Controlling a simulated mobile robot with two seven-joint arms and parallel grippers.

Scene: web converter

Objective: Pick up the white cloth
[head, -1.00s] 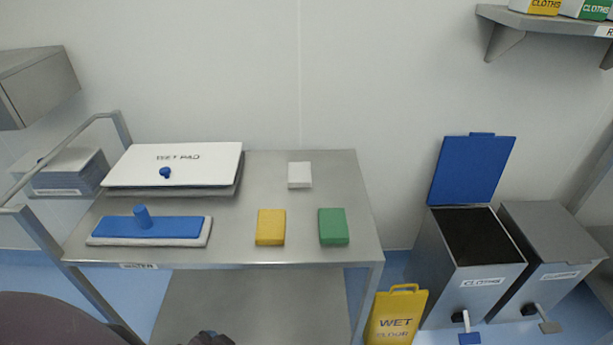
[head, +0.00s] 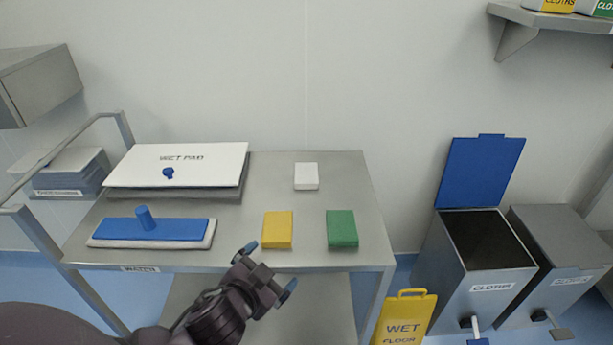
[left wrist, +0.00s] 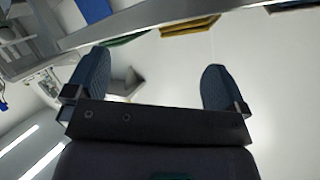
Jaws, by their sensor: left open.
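The white cloth (head: 306,176) is a small folded block lying at the back of the steel table, right of centre. My left gripper (head: 270,268) is open and empty at the table's front edge, below the yellow cloth and well short of the white one. In the left wrist view its two blue fingertips (left wrist: 152,85) stand wide apart with nothing between them. I cannot make out the white cloth in that view. My right gripper is not in view.
A yellow cloth (head: 278,230) and a green cloth (head: 342,229) lie in front of the white one. A blue mop pad (head: 170,229) and a wet pad box (head: 180,165) fill the table's left. An open bin (head: 485,255) and a yellow floor sign (head: 404,318) stand to the right.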

